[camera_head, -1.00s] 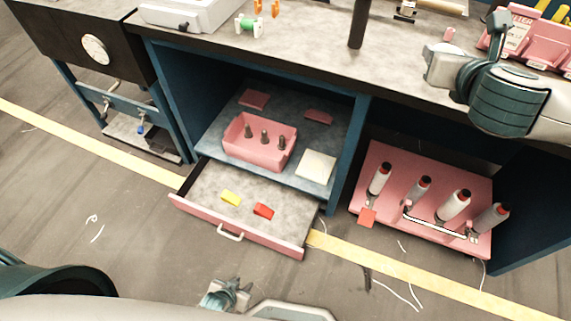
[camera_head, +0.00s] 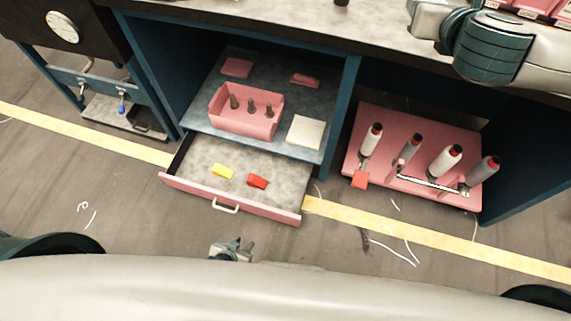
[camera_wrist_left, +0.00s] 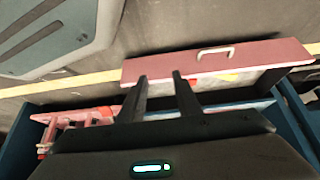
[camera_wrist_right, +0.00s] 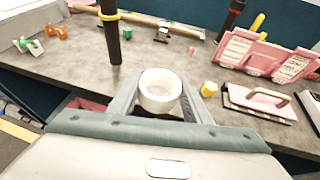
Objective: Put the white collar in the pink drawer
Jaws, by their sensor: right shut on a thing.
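The white collar (camera_wrist_right: 158,107) is a short ring between the fingertips of my right gripper (camera_wrist_right: 161,86), which is shut on it above the worktop. The collar does not show in the head view, where my right wrist is at the top right. The pink drawer (camera_head: 188,186) is pulled open under the bench, with a yellow block (camera_head: 222,171) and a red block (camera_head: 257,181) inside. Its pink front and handle show in the left wrist view (camera_wrist_left: 255,55). My left gripper (camera_head: 231,250) is empty with fingers apart, in front of the drawer.
Above the drawer, a shelf holds a pink bin (camera_head: 246,122) with dark pegs and a cream pad (camera_head: 305,132). A pink spool stand (camera_head: 385,175) is to the right.

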